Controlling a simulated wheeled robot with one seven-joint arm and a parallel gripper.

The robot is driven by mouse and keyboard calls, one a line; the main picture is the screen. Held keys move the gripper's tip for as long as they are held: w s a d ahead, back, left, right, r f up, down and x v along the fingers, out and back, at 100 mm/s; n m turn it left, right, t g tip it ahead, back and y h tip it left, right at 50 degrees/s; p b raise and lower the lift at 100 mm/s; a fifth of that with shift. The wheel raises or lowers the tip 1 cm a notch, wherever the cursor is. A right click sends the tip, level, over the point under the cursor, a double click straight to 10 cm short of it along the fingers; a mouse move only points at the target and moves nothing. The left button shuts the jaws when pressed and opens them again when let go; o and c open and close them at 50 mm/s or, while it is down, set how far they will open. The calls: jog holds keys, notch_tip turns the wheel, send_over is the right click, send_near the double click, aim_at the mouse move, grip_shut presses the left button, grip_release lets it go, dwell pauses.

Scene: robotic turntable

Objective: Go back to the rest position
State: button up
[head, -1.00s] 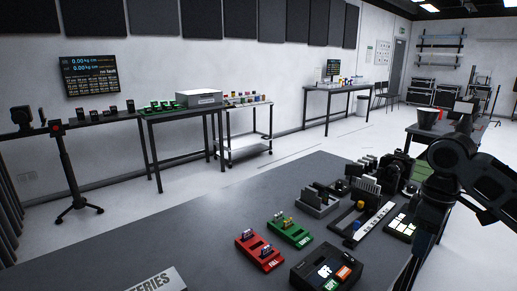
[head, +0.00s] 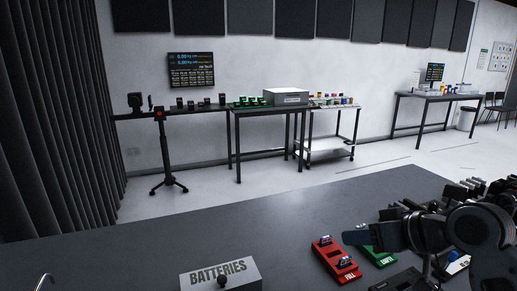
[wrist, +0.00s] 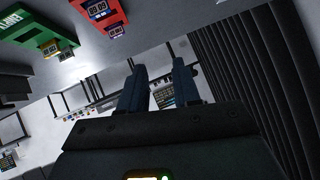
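My gripper (head: 358,237) reaches in from the right over the dark tabletop, above the green holder in the head view. In the wrist view, its two fingers (wrist: 159,68) stand apart with nothing between them, so it is open and empty. The red holder (head: 328,260), labelled FULL, carries small upright pieces. The green holder (head: 384,260) beside it is partly hidden by my arm. The wrist view also shows the red holder (wrist: 92,24) and the green holder (wrist: 22,38) at the upper left.
A grey box marked BATTERIES (head: 245,275) stands at the table's front. Several dark devices crowd the right, partly behind my arm. The tabletop's (head: 200,230) left and middle are clear. A dark curtain (head: 60,120) hangs at the left. Side tables stand along the wall.

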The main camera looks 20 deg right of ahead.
jog(key=s+a+f+m+t, duration=0.25)
jog(key=a+m+t, duration=0.25)
jog(key=a, duration=0.9)
jog(key=s+a+f+h, duration=0.1)
jog(key=s+f, duration=0.1)
jog(key=s, duration=0.4)
jog(key=s+f+m+h, duration=0.1)
jog(key=s+f+h, duration=0.1)
jog(key=s, duration=0.4)
jog(key=s+a+f+m+h, duration=0.1)
jog(key=s+f, duration=0.1)
jog(key=s, duration=0.4)
jog(key=shift+a+f+h, duration=0.3)
jog(key=shift+a+f, duration=0.05)
jog(key=s+d+r+n, duration=0.2)
jog(key=s+n, duration=0.1)
jog(key=s, duration=0.6)
jog(key=s+d+r+n, duration=0.1)
jog(key=s+d+n, duration=0.2)
jog(key=s, duration=0.6)
jog(key=shift+s+r, duration=0.2)
jog(key=shift+r, duration=0.15)
jog(key=shift+d, duration=0.1)
